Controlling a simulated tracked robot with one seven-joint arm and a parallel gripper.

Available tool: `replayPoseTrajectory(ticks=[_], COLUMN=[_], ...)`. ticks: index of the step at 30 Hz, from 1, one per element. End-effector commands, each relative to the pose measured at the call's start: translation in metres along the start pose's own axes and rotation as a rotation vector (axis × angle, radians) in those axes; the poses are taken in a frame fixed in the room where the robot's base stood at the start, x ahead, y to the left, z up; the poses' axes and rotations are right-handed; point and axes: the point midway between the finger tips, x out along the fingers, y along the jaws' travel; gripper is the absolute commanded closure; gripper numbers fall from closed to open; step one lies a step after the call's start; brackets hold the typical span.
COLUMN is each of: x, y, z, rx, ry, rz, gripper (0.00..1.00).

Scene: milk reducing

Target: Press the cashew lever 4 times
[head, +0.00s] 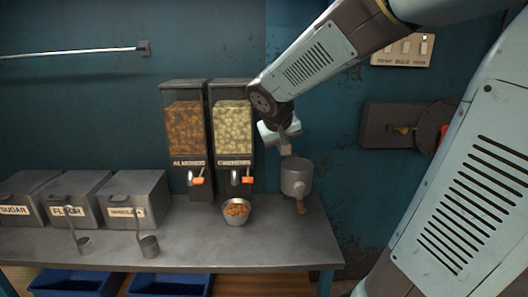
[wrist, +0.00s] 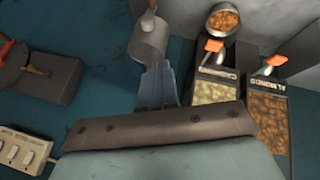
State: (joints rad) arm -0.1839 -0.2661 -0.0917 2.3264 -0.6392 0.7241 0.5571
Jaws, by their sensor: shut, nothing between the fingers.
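The cashew dispenser (head: 233,118) stands right of the almond dispenser (head: 185,125), filled with pale nuts. Its orange-tipped cashew lever (head: 246,180) sticks out below the label; it also shows in the wrist view (wrist: 213,46). A metal bowl (head: 236,220) with brown nuts sits on the table below the cashew lever; the wrist view shows it too (wrist: 223,21). My gripper (head: 286,150) is shut and empty, right of and above the cashew lever, apart from it. In the wrist view my gripper (wrist: 158,68) points toward a grey metal cup-shaped device; contact cannot be told.
The almond lever (head: 197,181) is close left of the cashew lever. Labelled bins (head: 135,195) and scoops (head: 149,246) are at left. A switch panel (head: 402,50) and a wall box (head: 392,127) are at right.

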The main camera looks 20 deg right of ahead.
Motion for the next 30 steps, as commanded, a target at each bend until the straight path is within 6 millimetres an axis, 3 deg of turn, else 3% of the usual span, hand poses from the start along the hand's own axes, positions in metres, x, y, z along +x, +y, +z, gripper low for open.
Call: replayPoseTrajectory(ticks=[6, 15, 21, 30], x=[-0.047, -0.098, -0.114, -0.117], y=[0.011, 0.0, -0.009, -0.012], z=[0.054, 0.12, 0.142, 0.147], rx=[0.038, 0.043, 0.032, 0.029], ry=[-0.022, -0.014, 0.002, 0.006], rz=[-0.103, -0.263, -0.326, -0.342], gripper=[1.0, 1.0, 1.0, 1.0])
